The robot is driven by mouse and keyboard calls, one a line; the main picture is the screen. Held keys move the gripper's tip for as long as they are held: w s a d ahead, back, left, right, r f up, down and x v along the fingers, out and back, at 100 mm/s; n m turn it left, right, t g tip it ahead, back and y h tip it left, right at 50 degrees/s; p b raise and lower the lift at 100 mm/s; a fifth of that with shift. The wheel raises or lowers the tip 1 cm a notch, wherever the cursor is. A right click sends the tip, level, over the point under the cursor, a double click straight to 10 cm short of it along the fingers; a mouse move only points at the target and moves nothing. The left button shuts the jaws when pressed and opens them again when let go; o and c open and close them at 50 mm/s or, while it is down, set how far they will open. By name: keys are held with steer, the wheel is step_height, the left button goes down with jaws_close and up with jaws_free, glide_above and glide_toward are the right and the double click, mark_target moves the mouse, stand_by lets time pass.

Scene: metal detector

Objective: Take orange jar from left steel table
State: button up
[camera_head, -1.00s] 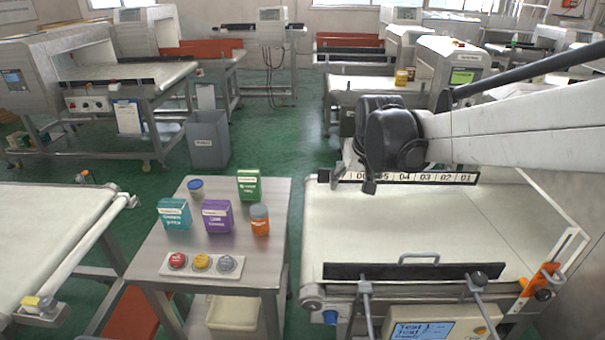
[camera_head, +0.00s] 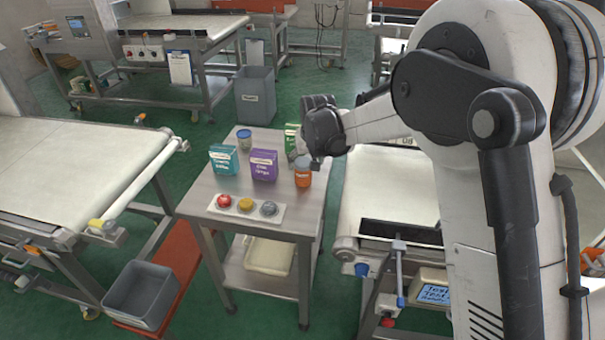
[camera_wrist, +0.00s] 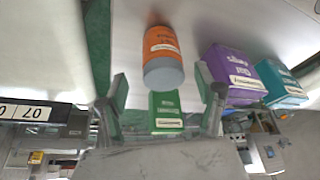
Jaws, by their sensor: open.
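The orange jar (camera_head: 303,172) with a grey lid stands upright near the right edge of the steel table (camera_head: 200,200). My gripper (camera_head: 312,158) is close above and beside the jar in the head view, partly covering the green box behind it. In the wrist view the orange jar (camera_wrist: 162,58) appears upside down, ahead of and between the two spread fingers of my gripper (camera_wrist: 163,100). The fingers are open and hold nothing. No contact with the jar can be seen.
A purple box (camera_head: 264,165), teal box (camera_head: 224,159), green box (camera_head: 291,141) and blue-lidded jar (camera_head: 244,140) share the table. A conveyor (camera_head: 385,190) is to the right.

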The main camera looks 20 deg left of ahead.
mark_target(302, 171)
steer(key=shift+a+b+x, duration=0.1)
steer(key=shift+b+x, duration=0.05)
steer(key=shift+x, duration=1.65)
steer(key=shift+a+b+x, duration=0.15)
steer(key=shift+x, duration=1.7)
steer(key=shift+r, duration=0.1)
steer(key=shift+c, duration=0.3)
steer(key=c, duration=1.3)
steer(key=shift+r, duration=0.1)
